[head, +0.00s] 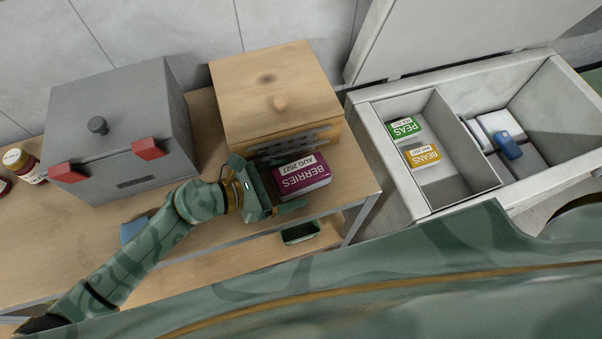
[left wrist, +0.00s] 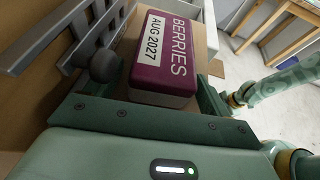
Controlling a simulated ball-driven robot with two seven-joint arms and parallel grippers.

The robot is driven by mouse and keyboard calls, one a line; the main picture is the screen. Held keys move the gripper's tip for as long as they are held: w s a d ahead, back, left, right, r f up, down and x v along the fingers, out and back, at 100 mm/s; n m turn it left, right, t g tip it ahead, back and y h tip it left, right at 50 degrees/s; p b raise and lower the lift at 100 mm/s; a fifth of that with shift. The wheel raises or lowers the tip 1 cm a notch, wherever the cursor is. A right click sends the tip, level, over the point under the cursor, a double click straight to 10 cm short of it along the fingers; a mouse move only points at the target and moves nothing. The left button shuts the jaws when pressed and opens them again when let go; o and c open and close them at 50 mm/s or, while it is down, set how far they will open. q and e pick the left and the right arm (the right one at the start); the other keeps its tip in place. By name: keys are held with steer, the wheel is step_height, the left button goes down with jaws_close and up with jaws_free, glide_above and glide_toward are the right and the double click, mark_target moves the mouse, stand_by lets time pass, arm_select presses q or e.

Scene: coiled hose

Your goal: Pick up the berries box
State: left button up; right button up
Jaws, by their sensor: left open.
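The berries box (head: 302,176) is purple and white with the label "BERRIES AUG 2027". It lies on the wooden table in front of the wooden box, near the table's right end. My left gripper (head: 281,187) is open at the left side of the berries box, its fingers reaching along the box's far and near sides. In the left wrist view the berries box (left wrist: 166,60) sits between the two open fingers (left wrist: 150,85). Whether the fingers touch it, I cannot tell. My right gripper is not in view.
A wooden box with a knob (head: 270,85) stands right behind the berries box. A grey box with red latches (head: 125,125) stands to the left. An open white chest (head: 430,212) at the right holds peas (head: 403,128) and beans (head: 422,157) boxes.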

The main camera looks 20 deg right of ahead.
arm_select(q)
steer(key=c, duration=1.3)
steer(key=shift+r, duration=0.15)
